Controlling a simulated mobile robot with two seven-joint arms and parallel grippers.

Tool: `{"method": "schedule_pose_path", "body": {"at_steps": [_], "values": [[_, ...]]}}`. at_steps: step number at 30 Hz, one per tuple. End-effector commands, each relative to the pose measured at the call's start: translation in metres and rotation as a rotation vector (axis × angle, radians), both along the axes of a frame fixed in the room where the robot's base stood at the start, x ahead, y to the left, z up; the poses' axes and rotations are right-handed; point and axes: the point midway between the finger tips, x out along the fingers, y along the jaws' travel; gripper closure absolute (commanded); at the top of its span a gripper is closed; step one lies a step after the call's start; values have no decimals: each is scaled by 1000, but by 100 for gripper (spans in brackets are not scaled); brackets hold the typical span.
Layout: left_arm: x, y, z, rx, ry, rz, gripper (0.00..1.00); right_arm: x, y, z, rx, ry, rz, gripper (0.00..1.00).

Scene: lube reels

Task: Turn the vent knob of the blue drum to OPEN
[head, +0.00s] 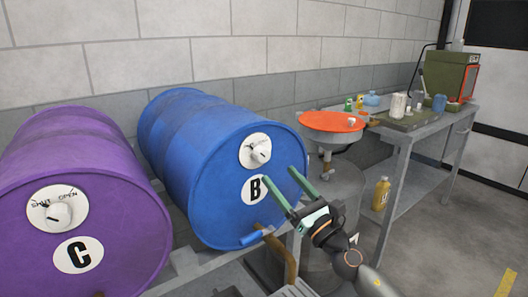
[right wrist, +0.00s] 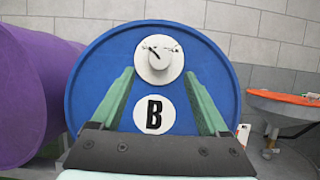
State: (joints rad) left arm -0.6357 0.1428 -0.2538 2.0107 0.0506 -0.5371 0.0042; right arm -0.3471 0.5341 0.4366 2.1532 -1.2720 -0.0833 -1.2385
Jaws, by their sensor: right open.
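The blue drum (head: 213,160) lies on its side on a rack, its round end facing me and marked with a black B on a white disc. Its vent knob (head: 259,154) sits on a white dial plate high on that end. My right gripper (head: 288,187) is open and empty in front of the drum end, below and right of the knob in the head view. In the right wrist view (right wrist: 168,100) its green fingers stand apart with the B label between them, and the knob (right wrist: 157,58) shows above. The dial lettering is too small to read. My left gripper is not in view.
A purple drum (head: 84,190) marked C lies at the left, its knob plate reading SHUT and OPEN. A blue-handled tap (head: 262,236) juts below the blue drum's label. An orange-topped basin (head: 331,122) and a grey workbench (head: 420,130) with bottles stand at the right.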

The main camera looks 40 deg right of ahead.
Motion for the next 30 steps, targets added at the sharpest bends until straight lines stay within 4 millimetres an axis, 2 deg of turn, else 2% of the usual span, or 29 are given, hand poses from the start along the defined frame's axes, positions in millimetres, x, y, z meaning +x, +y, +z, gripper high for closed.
{"method": "schedule_pose_path", "body": {"at_steps": [1,4,12,18,26,30], "values": [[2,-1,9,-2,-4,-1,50,10,-1,10,-1,-2,2,22],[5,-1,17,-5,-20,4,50,28,-3,17,-2,-2,1,22],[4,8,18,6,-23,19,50,59,-7,26,4,-1,1,22],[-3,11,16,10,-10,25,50,68,-8,29,3,0,0,22],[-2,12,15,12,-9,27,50,69,-8,28,4,1,1,22],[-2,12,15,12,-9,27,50,68,-8,28,4,1,1,36]]}}
